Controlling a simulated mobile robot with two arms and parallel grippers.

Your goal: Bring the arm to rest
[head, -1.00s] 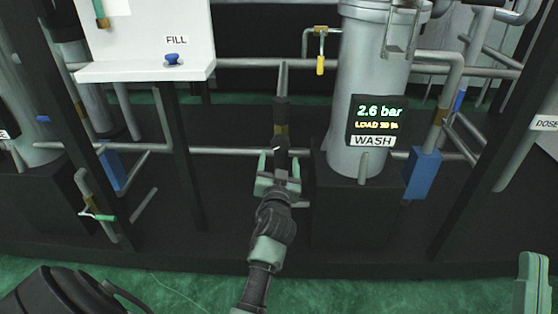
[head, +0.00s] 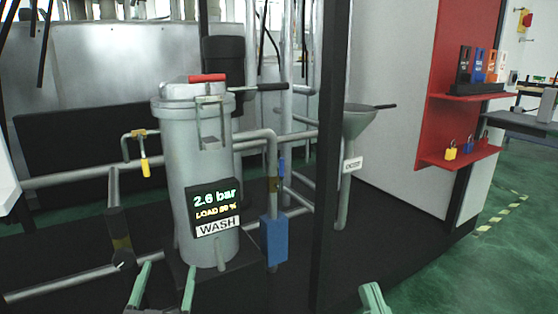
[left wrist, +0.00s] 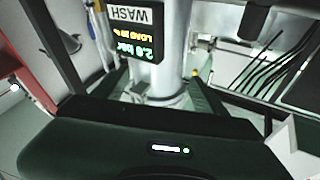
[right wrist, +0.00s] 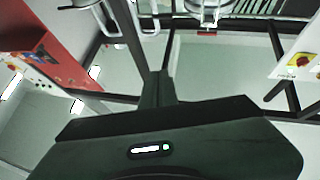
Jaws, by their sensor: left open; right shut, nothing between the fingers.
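My left gripper (head: 162,286) is at the bottom of the head view, its two green fingers spread with nothing between them. It appears low in front of the grey WASH vessel (head: 188,150), whose display (head: 214,207) reads 2.6 bar. The display also shows, upside down, in the left wrist view (left wrist: 138,45). My right gripper (head: 374,298) is at the bottom edge, right of the middle, mostly cut off; it is shut and empty.
A black post (head: 330,150) stands between the vessel and a grey funnel (head: 362,122). A blue box (head: 273,241) sits on a pipe beside the vessel. A red board (head: 455,85) with padlocks is at the right. Green floor (head: 430,275) is open at lower right.

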